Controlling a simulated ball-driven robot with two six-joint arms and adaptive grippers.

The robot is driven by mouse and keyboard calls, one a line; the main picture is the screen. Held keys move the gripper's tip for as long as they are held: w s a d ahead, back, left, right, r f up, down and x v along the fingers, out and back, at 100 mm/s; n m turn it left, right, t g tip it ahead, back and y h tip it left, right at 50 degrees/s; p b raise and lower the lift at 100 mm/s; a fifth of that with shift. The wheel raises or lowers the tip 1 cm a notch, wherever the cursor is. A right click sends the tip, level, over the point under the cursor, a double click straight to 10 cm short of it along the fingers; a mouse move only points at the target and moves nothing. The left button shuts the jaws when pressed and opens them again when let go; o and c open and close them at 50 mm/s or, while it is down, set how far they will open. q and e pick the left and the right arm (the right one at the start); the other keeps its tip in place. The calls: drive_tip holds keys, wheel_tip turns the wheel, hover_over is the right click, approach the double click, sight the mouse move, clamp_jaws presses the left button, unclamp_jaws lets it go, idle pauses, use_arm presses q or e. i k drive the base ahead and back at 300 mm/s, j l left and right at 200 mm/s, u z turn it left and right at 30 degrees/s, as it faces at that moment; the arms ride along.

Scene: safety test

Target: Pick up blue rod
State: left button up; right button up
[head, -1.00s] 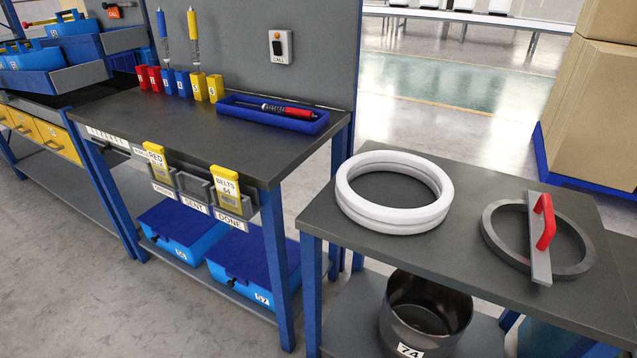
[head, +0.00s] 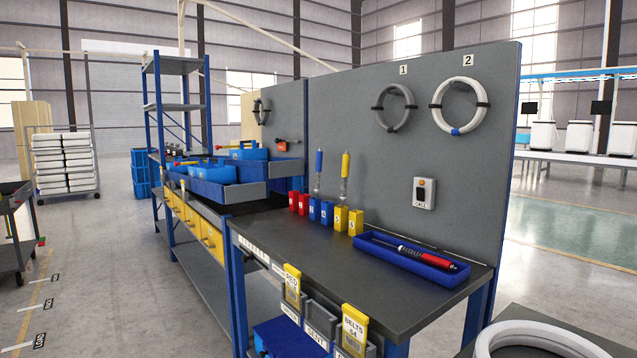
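The blue rod (head: 319,162) has a blue upper end and a thin metallic, spring-like lower part. It stands upright at the back of the dark workbench (head: 385,290), above the blue blocks (head: 320,210); its lower end is hidden by them. A similar rod with a yellow upper end (head: 345,165) stands just to its right, above the yellow blocks (head: 348,221). A red-ended rod (head: 428,256) lies in a blue tray (head: 385,255) at the right of the bench. Neither of my grippers is in view.
A grey panel (head: 450,140) rises behind the bench, with two ring coils and a call button (head: 424,193). Red blocks (head: 299,203) stand left of the blue ones. Yellow tags (head: 355,330) stick up at the front edge. The bench's middle is clear.

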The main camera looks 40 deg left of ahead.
sight(318, 163)
drive_tip(key=u, duration=1.45)
drive_tip(key=i+j, duration=0.1)
drive_tip(key=k+j+u, duration=0.05)
